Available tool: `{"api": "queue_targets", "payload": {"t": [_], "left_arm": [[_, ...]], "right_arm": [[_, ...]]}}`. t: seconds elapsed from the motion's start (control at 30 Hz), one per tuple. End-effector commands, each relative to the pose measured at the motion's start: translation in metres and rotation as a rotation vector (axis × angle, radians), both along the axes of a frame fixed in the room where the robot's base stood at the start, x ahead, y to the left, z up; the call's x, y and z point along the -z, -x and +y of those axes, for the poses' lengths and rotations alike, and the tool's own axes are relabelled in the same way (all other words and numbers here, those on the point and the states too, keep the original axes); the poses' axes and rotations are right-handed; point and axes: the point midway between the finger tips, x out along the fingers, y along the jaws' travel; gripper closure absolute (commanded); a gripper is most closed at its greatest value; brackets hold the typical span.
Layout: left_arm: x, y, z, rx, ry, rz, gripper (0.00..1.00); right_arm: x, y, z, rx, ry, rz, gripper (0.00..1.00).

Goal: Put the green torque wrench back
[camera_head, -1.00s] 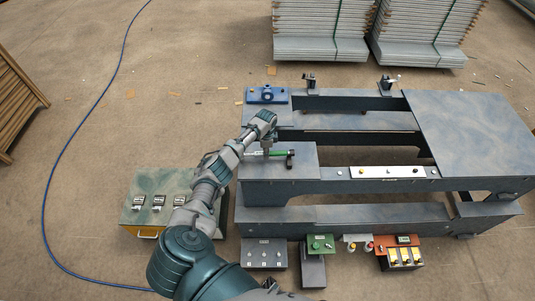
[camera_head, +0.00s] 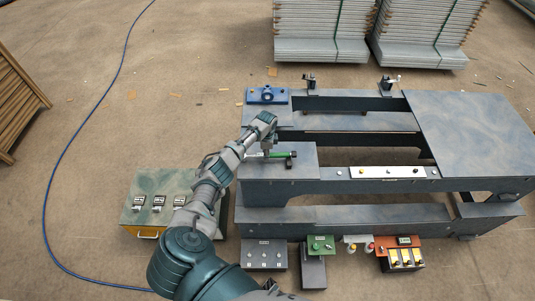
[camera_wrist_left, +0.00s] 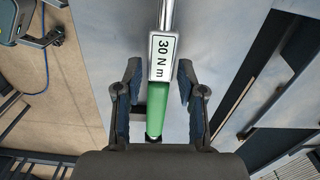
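The green torque wrench (camera_head: 280,155) lies on the near-left top of the grey bench. In the left wrist view its green handle (camera_wrist_left: 157,108) points toward my palm, with a white "30 N m" label (camera_wrist_left: 162,56) and a silver shaft above it. My left gripper (camera_head: 266,151) is over the wrench. In the left wrist view the two fingers of the left gripper (camera_wrist_left: 160,78) stand on either side of the handle and label, with a gap on both sides, so it is open and holds nothing. My right gripper is not in view.
The grey bench (camera_head: 470,125) has open gaps between its beams. A blue fixture (camera_head: 267,95) sits at its back left, and a white button strip (camera_head: 388,172) on its front beam. Green, red and grey boxes stand along its front. A green case (camera_head: 157,209) stands left on the floor.

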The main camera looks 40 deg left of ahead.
Motion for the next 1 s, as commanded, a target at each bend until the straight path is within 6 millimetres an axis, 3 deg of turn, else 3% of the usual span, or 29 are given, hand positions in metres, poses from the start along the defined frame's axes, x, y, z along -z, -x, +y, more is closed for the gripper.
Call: {"api": "queue_targets", "payload": {"t": [0.17,0.3,0.43,0.8,1.0], "left_arm": [[-0.001,-0.001,-0.003,0.003,0.001,-0.001,0.44],[0.0,-0.001,-0.004,0.003,0.002,-0.001,0.44],[-0.009,-0.002,-0.003,0.004,0.004,-0.005,0.44],[-0.086,-0.004,-0.002,0.003,0.002,-0.005,0.44],[-0.113,-0.004,-0.003,0.003,0.003,-0.003,0.44]], "right_arm": [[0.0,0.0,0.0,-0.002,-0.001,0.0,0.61],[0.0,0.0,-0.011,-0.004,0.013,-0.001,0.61],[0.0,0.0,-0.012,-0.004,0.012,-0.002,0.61],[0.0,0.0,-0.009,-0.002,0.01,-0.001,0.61],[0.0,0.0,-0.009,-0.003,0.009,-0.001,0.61]]}}
